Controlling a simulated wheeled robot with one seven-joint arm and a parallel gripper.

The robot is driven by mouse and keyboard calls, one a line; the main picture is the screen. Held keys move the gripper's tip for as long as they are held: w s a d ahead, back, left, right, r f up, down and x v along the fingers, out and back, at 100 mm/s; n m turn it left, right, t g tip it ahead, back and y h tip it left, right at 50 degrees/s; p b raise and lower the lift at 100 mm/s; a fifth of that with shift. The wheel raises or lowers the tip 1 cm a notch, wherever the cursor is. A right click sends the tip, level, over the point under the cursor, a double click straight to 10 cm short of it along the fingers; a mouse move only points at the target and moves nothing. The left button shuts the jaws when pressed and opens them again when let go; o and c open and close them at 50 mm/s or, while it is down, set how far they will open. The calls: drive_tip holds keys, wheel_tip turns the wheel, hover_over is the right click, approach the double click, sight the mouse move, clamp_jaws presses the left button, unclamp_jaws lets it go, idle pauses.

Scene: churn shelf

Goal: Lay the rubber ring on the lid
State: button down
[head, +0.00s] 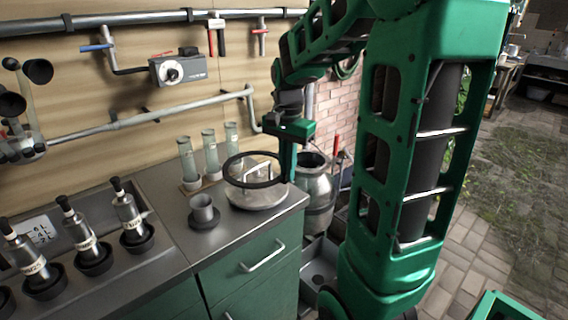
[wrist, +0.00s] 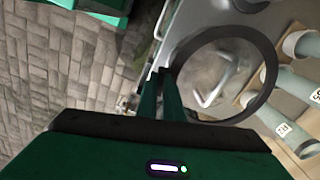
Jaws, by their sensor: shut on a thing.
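The black rubber ring (head: 229,172) is held by my gripper (head: 288,167) at the ring's right side in the head view. The ring hangs roughly level above the round metal lid (head: 256,199), which lies on the steel counter and has an upright handle. In the wrist view my gripper (wrist: 168,76) is shut on the near edge of the ring (wrist: 262,45). The lid (wrist: 212,62) and its handle show through the ring's opening. A gap seems to show between ring and lid; its exact height is hard to tell.
Several glass tubes (head: 209,150) stand in a wooden rack behind the lid. A metal cup (head: 203,211) on a dark base stands left of it. Bottle-like metal pieces (head: 130,215) stand farther left. A metal churn (head: 316,190) is beyond the counter's right edge.

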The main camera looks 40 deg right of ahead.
drive_tip(key=shift+f, duration=2.95)
drive_tip(key=shift+f, duration=0.1)
drive_tip(key=c, duration=1.8)
unclamp_jaws()
wheel_tip(320, 180, up, 11)
drive_tip(key=shift+f, duration=0.1)
